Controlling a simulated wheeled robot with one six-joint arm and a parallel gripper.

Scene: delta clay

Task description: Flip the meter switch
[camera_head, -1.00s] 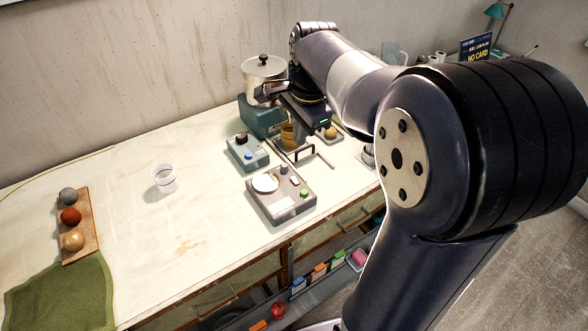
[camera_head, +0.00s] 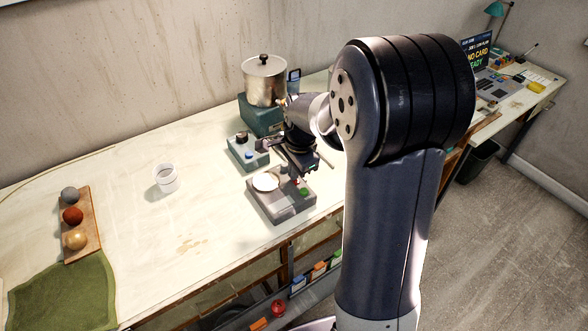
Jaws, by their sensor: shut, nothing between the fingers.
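A grey box (camera_head: 281,209), with a round white disc (camera_head: 265,182) on its top left and a green button (camera_head: 304,192) at its right, sits near the table's front edge. I cannot tell for sure that it is the meter. My gripper (camera_head: 297,179) is shut and empty, pointing down at the upper right part of this box. It hides the small controls behind the green button, and I cannot tell whether it touches them. A teal box (camera_head: 247,153) with a dark knob and a blue button stands just behind to the left.
A metal pot (camera_head: 264,81) stands on a larger teal block (camera_head: 259,117) at the back. A white cup (camera_head: 165,178) and a wooden board (camera_head: 82,230) with three balls are at the left. The table (camera_head: 125,170) between them is mostly clear.

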